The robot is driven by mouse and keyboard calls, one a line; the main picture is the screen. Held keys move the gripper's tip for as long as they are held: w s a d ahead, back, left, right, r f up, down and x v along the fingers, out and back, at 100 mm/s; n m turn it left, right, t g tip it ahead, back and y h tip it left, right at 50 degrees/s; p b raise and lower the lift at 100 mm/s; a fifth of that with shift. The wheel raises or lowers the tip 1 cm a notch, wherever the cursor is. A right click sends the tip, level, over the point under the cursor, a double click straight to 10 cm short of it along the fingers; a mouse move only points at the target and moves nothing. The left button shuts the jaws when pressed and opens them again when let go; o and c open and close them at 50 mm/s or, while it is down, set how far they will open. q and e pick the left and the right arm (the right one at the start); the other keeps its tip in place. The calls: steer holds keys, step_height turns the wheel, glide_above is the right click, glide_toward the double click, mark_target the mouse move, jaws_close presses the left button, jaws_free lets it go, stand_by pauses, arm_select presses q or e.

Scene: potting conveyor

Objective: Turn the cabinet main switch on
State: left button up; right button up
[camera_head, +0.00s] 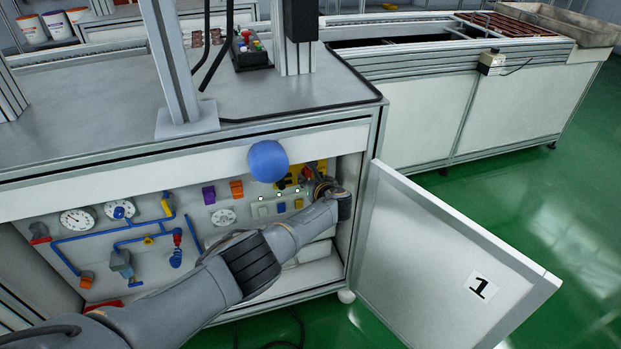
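The open cabinet (100,205) shows its inner panel at lower centre. At the panel's right end is a yellow plate (322,164) with small red and dark parts, which looks like the main switch. My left arm reaches in from below, and my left gripper (308,181) is at this plate, close to or touching it. The gripper is small and dark here and covers much of the plate. I cannot tell its finger opening or the switch's position. My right gripper is not in view.
The cabinet door (440,265), marked 1, stands open at right. A blue ball-shaped thing (268,161) shows at the upper edge of the opening. Gauges (77,219) and blue pipes (90,237) fill the panel's left. Green floor (590,215) is clear at right.

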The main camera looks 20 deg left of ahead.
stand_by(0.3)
arm_select(q)
steer(key=shift+s+d+r, duration=0.25)
steer(key=shift+s+d, duration=0.25)
steer(key=v, duration=1)
steer(key=shift+s, duration=0.25)
